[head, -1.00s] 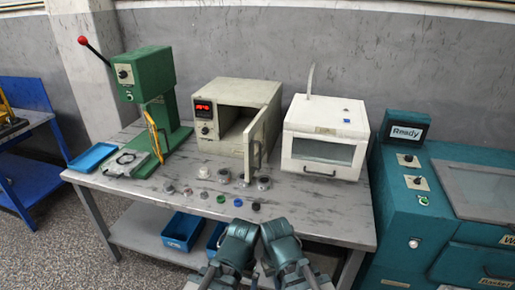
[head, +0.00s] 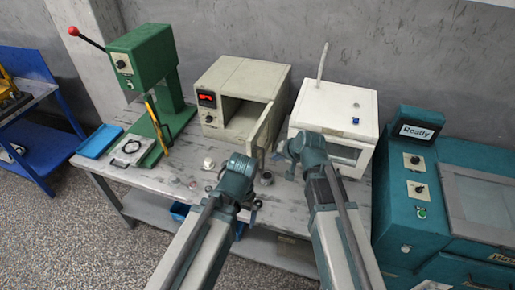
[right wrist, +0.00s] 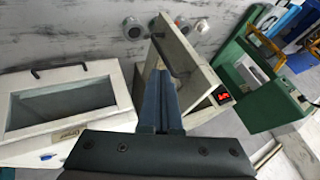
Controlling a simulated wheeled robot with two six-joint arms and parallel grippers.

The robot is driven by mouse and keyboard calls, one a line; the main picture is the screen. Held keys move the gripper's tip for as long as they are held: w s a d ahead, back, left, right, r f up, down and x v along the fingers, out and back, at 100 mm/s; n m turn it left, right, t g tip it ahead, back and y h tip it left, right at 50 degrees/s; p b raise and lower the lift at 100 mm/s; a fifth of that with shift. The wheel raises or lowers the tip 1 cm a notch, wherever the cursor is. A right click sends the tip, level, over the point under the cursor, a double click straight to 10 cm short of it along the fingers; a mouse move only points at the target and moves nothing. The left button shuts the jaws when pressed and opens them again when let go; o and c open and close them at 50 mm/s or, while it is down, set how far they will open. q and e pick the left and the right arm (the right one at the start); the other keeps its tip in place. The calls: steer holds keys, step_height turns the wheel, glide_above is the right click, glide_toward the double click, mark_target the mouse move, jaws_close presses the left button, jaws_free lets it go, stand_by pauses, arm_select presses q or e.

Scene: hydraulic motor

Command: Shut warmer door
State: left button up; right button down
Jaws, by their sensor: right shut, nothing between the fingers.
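The warmer is the beige box (head: 239,85) with a red display, at the middle of the bench. Its door (head: 261,137) stands open, swung out from the right side toward me. The door also shows in the right wrist view (right wrist: 186,50). My right gripper (head: 280,153) is beside the door's outer face, between it and the white box. In the right wrist view its fingers (right wrist: 158,88) are together, empty, and overlap the door; I cannot tell whether they touch. My left gripper (head: 234,172) is in front of the warmer, its fingers hidden by its own wrist.
The white box (head: 343,103) stands close right of the warmer. A green press (head: 145,57) and a blue tray (head: 99,141) stand on the left. Small round parts (right wrist: 131,28) lie on the bench before the warmer. A teal machine (head: 405,201) stands at the right.

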steer(key=w+a+f+b, duration=0.6)
steer(key=f+b, duration=0.2)
steer(key=shift+w+a, duration=0.25)
steer(key=shift+a, duration=0.15)
steer(key=shift+a, duration=0.15)
stand_by(0.3)
